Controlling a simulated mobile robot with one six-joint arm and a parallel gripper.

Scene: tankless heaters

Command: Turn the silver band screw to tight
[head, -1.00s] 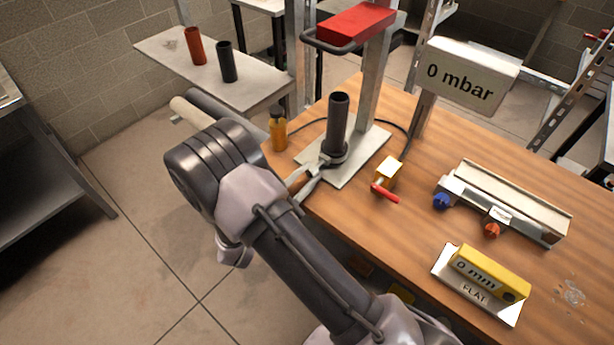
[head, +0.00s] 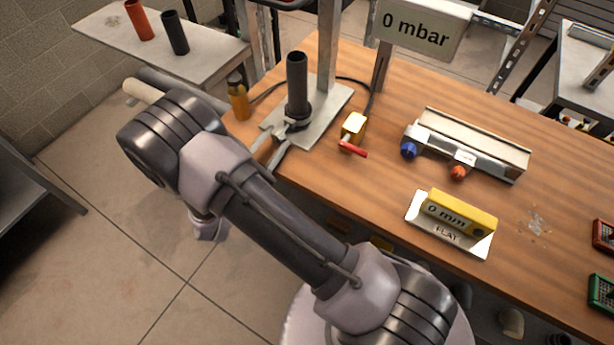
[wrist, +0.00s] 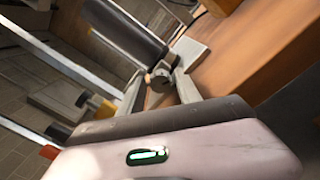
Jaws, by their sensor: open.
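A black upright tube (head: 297,80) stands on a grey base plate (head: 325,118) at the table's left end, with a band around its foot. In the wrist view the tube (wrist: 128,35) slants across the top. The silver band screw (wrist: 160,78) shows there as a small round grey head at the band. My gripper (head: 286,133) is open at the band, on the table-edge side. In the wrist view its two fingers (wrist: 160,90) lie on either side of the screw head. I cannot tell whether they touch it.
An amber bottle (head: 238,97) stands left of the tube, close to my gripper. A yellow valve with a red lever (head: 353,149) is to the right. A sign (head: 416,33) reads 0 mbar. A gauge block (head: 458,212) reads 0 mm on a FLAT plate.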

